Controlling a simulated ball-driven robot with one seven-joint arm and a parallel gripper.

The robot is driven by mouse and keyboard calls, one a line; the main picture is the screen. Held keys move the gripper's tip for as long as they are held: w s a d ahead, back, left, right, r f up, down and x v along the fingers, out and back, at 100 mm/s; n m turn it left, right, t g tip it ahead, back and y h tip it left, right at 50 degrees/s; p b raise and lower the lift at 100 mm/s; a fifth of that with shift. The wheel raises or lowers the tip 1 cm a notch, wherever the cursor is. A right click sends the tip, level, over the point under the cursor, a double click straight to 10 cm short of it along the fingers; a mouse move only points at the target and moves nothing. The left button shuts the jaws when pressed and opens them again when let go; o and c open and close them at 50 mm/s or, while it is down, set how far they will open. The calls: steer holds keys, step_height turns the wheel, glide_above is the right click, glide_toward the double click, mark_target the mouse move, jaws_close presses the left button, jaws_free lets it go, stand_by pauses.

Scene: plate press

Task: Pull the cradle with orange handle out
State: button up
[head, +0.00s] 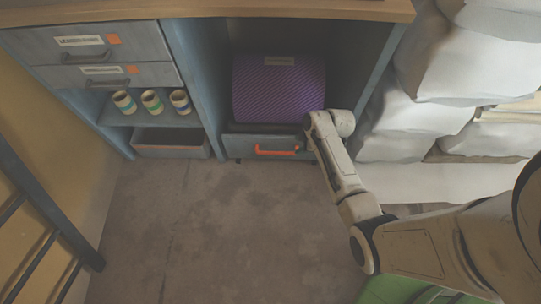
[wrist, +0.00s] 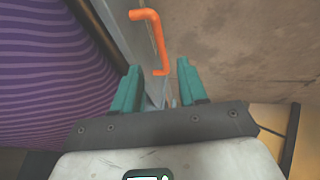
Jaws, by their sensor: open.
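The cradle (head: 240,142) is a grey-blue drawer-like tray at the bottom of the cabinet's right bay. Its orange handle (head: 276,151) is on the front face. A purple striped roll or box (head: 279,90) sits on the cradle. My gripper is hidden at the end of my arm in the head view, close to the handle's right end. In the wrist view, my gripper (wrist: 158,88) has teal fingers spread apart. The orange handle (wrist: 148,14) lies just beyond the fingertips, its near end close to the gap between them. Nothing is between the fingers.
The cabinet's left bay has two labelled drawers (head: 88,45), a shelf with three small rolls (head: 152,102) and a grey bin (head: 172,142). White sacks (head: 450,60) are stacked at the right. The floor (head: 215,225) before the cradle is clear.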

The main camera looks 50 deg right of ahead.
mark_target(285, 153)
steer(key=b+x, duration=0.5)
steer(key=x, duration=0.6)
steer(key=shift+w+b, duration=0.15)
steer(key=shift+b, duration=0.15)
jaws_close()
